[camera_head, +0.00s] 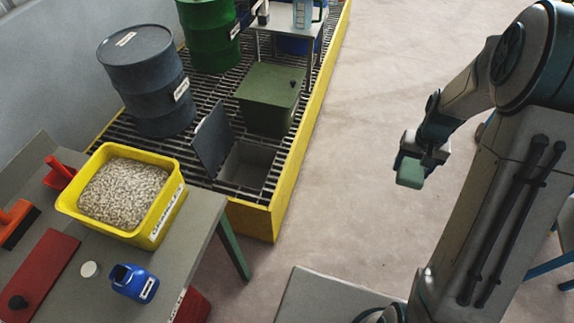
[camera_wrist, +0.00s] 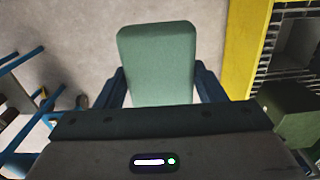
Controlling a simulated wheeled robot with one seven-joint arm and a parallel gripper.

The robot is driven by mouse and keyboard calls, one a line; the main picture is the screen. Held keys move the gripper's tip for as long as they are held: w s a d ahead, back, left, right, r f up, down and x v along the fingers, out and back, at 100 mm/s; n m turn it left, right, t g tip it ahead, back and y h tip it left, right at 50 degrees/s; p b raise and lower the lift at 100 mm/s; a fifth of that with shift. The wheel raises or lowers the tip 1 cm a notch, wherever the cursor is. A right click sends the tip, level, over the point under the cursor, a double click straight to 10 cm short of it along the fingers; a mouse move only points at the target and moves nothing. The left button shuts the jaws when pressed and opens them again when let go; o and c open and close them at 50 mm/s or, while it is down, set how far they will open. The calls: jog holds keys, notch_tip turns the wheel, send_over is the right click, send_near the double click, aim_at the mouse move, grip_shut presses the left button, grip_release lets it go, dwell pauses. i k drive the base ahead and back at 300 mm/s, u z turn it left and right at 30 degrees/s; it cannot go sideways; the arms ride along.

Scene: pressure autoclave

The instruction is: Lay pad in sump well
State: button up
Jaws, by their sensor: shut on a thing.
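A green pad (camera_head: 410,172) is held in my gripper (camera_head: 424,158), out over the bare floor to the right of the yellow-edged grating. In the wrist view the pad (camera_wrist: 157,62) sits between the two dark fingers of my gripper (camera_wrist: 158,88), which are shut on its sides. The sump well (camera_head: 246,167) is a grey square recess at the near end of the grating. Its dark lid (camera_head: 212,141) stands tilted up at the left side. The inside that I can see looks empty. The well also shows at the upper right of the wrist view (camera_wrist: 298,42).
The yellow curb (camera_head: 304,140) borders the grating. A green lidded bin (camera_head: 270,98) stands just behind the well, and a grey drum (camera_head: 150,82) behind left. A table (camera_head: 205,215) at lower left holds a yellow tub (camera_head: 166,218) and a blue bottle (camera_head: 134,282). The floor between is clear.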

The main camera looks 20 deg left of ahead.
aim_at(252, 184)
jog(key=u, duration=0.35)
jog(key=i, duration=1.05)
jog(key=u, duration=1.2)
jog(key=i, duration=0.4)
jog(key=u, duration=0.4)
